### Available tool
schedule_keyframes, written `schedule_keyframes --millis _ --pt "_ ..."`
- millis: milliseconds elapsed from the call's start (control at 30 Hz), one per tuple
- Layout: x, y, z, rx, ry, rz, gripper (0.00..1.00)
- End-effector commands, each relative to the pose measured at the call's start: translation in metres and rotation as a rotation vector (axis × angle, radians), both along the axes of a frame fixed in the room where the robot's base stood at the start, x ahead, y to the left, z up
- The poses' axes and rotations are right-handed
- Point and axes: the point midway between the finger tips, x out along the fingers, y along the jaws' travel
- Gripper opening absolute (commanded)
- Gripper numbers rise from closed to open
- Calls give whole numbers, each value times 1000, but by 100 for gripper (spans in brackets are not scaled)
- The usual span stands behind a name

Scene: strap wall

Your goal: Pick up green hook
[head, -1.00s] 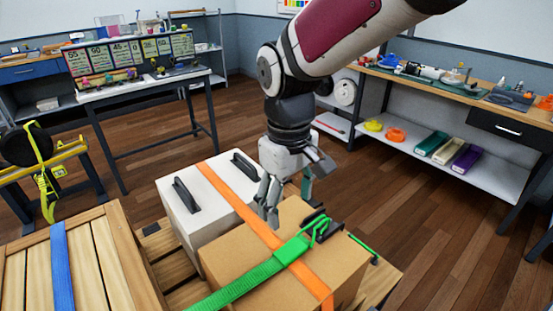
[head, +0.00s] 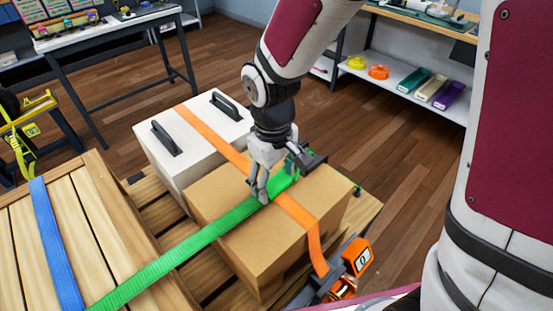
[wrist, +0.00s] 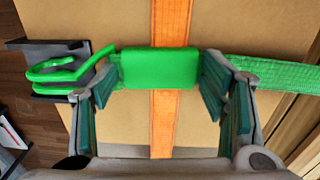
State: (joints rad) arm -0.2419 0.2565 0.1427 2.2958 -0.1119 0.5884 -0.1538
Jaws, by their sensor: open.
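The green hook (wrist: 58,72) is a bent green wire piece at the left in the wrist view, lying over a dark corner bracket (wrist: 45,55). It joins a green sleeve (wrist: 158,68) at the end of the green strap (head: 180,250). The sleeve lies across the orange strap (wrist: 171,24) on top of the cardboard box (head: 240,235). My gripper (head: 265,195) is open, low over the box top. In the wrist view its fingers (wrist: 160,95) stand either side of the sleeve. In the head view the gripper hides most of the hook.
A white case (head: 195,130) with black handles stands behind the box on a wooden pallet (head: 365,210). A wooden crate (head: 120,225) with a blue strap (head: 55,245) is at left. An orange ratchet (head: 356,257) hangs at the box's front right.

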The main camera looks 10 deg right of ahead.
Motion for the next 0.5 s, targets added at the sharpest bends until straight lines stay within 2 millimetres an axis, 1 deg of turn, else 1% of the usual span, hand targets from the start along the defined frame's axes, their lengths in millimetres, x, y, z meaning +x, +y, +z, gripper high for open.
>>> schedule_keyframes --millis 100,300,367,400,500 --pt "0 0 -6 -1 0 0 67" --pt "0 0 -6 -1 -1 0 67" --pt "0 0 -6 -1 -1 1 53" --pt "0 0 -6 -1 -1 1 44" --pt "0 0 -6 -1 -1 1 24"
